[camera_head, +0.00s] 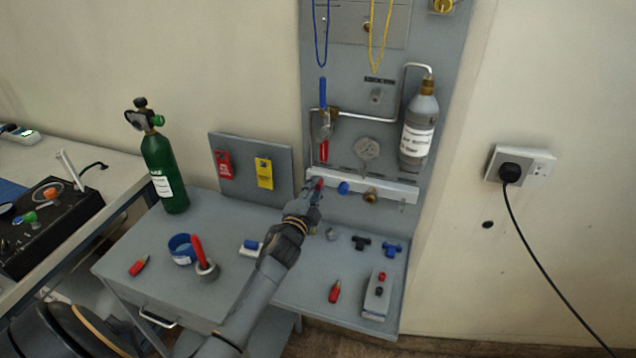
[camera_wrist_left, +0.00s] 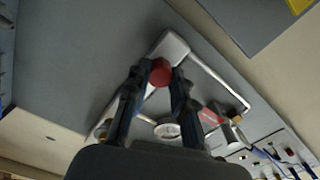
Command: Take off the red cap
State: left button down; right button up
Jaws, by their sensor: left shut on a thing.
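The red cap (camera_head: 319,184) is at the left end of the pale horizontal bar (camera_head: 375,183) on the grey wall panel. In the left wrist view the round red cap (camera_wrist_left: 161,73) sits between my two dark fingertips, in front of the end of the pale bar (camera_wrist_left: 171,46). My left gripper (camera_head: 314,192) reaches up from below and is shut on the cap. Whether the cap still touches the bar cannot be told; the fingers hide its sides. A blue cap (camera_head: 343,187) and a brass fitting (camera_head: 371,195) are farther right on the bar. My right gripper is not in view.
The panel carries a gauge (camera_head: 367,149), a grey bottle (camera_head: 418,130) and a red-handled valve (camera_head: 324,150). A green cylinder (camera_head: 165,170) stands on the grey table at left. Small loose parts and a button box (camera_head: 378,297) lie around my forearm.

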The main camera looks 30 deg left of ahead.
pick_arm(q)
jog(key=shift+n, duration=0.7)
jog(key=n, duration=0.3)
jog(key=shift+n+p, duration=0.3)
jog(key=shift+p, duration=0.1)
jog(key=shift+n, duration=0.5)
jog(key=c, duration=1.1)
grip_release()
jog(key=shift+s, duration=0.1)
